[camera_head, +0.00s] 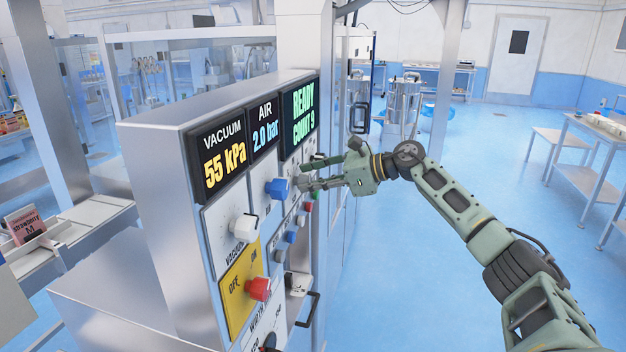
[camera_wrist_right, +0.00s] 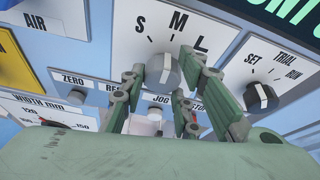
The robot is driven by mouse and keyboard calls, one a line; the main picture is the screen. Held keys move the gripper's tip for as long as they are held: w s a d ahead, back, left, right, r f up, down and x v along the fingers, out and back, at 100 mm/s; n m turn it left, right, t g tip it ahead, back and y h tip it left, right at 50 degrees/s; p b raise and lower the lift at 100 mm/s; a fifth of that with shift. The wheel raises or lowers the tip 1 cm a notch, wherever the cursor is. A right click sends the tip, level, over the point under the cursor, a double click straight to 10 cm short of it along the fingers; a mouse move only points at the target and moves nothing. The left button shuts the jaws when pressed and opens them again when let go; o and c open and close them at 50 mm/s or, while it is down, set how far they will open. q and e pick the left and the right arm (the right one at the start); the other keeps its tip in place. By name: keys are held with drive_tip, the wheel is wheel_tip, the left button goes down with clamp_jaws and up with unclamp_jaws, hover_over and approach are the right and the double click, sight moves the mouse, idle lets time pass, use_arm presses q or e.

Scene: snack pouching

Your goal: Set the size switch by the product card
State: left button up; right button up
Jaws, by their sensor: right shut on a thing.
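The size switch (camera_wrist_right: 160,72) is a grey knob under the letters S, M and L in the right wrist view. Its white pointer line appears to point up at M. My right gripper (camera_wrist_right: 165,88) is shut on this knob, with fingers at both its sides. In the head view my right gripper (camera_head: 312,182) reaches the panel from the right and covers most of the switch. The product card (camera_head: 23,225) is pink, stands at the far left and reads strawberry with a large M. My left gripper is not in view.
The panel also carries a SET/TRIAL/RUN knob (camera_wrist_right: 261,96) close right of the switch, a blue knob (camera_head: 278,189), a white knob (camera_head: 245,228) and a red knob (camera_head: 260,288). Displays (camera_head: 224,160) sit above. Open blue floor (camera_head: 400,250) lies right of the machine.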

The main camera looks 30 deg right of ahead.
drive_tip(key=shift+s+a+f, duration=0.1)
drive_tip(key=shift+a+f, duration=0.1)
drive_tip(key=shift+f, duration=0.3)
drive_tip(key=o, duration=1)
drive_tip(key=shift+o, duration=0.2)
drive_tip(key=shift+r, duration=0.15)
drive_tip(key=shift+d+r, duration=0.1)
drive_tip(key=shift+r, duration=0.05)
drive_tip(key=v, duration=1.1)
drive_tip(key=shift+s+d+r, duration=0.15)
drive_tip(key=shift+s+d, duration=0.1)
